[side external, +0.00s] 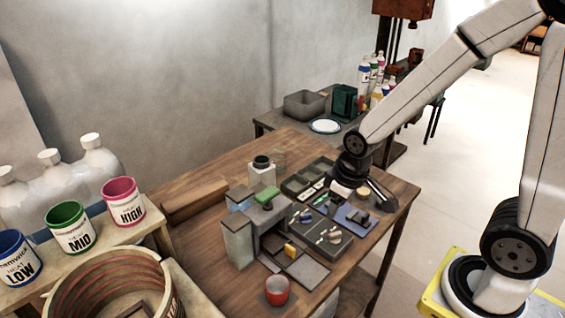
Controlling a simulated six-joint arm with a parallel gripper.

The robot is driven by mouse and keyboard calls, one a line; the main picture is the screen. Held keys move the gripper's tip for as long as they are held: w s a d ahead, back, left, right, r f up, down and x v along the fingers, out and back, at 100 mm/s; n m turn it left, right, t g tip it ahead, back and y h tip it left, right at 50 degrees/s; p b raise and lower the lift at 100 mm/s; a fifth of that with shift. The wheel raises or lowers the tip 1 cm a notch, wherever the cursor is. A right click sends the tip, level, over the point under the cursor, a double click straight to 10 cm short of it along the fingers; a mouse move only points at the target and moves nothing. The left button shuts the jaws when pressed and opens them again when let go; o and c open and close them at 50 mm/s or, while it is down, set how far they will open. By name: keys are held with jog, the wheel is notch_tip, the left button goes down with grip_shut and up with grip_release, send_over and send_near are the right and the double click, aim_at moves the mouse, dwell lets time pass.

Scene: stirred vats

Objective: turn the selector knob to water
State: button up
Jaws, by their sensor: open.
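My gripper (378,192) is small in the side external view, over the right part of the wooden table (190,236). It is open and nothing shows between its jaws. To its left is a grey machine-like block (272,215) with a green piece (267,196) on top and clear boxes (237,240) at its left. A selector knob cannot be made out for certain, and no water marking is readable at this size.
Dark trays (333,247) with small tools lie near my gripper. A red cup (277,291) stands at the front, a dark-capped white container (262,174) behind the block. HEAT LOW (18,258), MID (70,229) and HIGH (124,204) cans stand left. Bare wood shows at the table's left.

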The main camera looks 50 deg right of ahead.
aim_at(306, 214)
jog(key=shift+w+d+f+n+g, duration=0.35)
jog(key=shift+w+d+f+n, duration=0.45)
jog(key=shift+w+n, duration=1)
jog(key=shift+w+d+f+n+g, duration=0.5)
jog(key=shift+w+f+n, duration=0.4)
jog(key=shift+w+n, duration=0.9)
jog(key=shift+w+d+f+n+g, duration=0.25)
jog(key=shift+w+d+f+n, duration=0.6)
jog(key=shift+w+n, duration=0.95)
jog(key=shift+w+a+f+m, duration=0.1)
jog(key=shift+w+m, duration=0.25)
jog(key=shift+m, duration=0.05)
jog(key=shift+f, duration=3.8)
grip_shut()
